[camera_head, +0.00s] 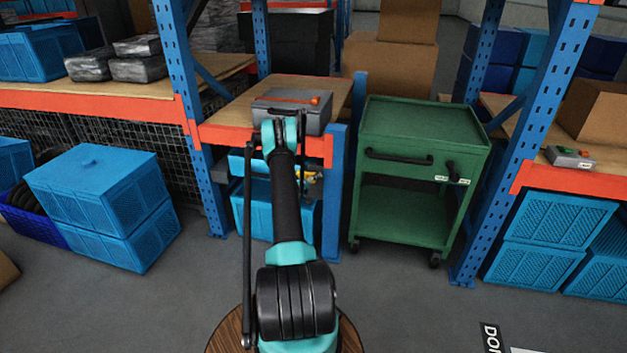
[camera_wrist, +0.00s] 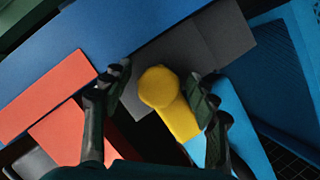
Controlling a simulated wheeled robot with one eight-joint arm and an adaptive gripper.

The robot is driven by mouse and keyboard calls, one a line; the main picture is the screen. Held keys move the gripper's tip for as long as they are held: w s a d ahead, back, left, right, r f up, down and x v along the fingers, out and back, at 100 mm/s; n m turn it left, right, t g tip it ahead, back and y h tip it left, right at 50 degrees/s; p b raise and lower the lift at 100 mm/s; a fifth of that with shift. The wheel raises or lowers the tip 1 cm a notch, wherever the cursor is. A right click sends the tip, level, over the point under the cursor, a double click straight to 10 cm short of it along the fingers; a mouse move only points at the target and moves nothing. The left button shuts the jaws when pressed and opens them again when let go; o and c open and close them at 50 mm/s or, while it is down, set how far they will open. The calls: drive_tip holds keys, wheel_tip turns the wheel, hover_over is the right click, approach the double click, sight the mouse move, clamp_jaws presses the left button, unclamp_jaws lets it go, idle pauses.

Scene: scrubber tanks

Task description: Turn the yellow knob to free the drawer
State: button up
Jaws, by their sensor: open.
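The yellow knob (camera_wrist: 172,100) shows in the middle of the wrist view, with a round head and a longer body slanting down to the right. It is set against dark grey parts (camera_wrist: 182,52). My gripper (camera_wrist: 160,79) is open, with one dark finger on each side of the knob. The left finger is clearly apart from it. The right finger lies close along its side; I cannot tell whether they touch. In the head view a small yellow part (camera_head: 306,175) shows under the shelf, right of my arm, which hides most of that area. I cannot make out the drawer there.
A blue rack post (camera_head: 333,195) and the orange shelf beam (camera_head: 228,137) are close to my gripper. A grey case (camera_head: 310,122) lies on the shelf above. A green cart (camera_head: 410,130) stands to the right. Blue crates (camera_head: 100,200) stand left.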

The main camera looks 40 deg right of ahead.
clamp_jaws()
idle(0.3)
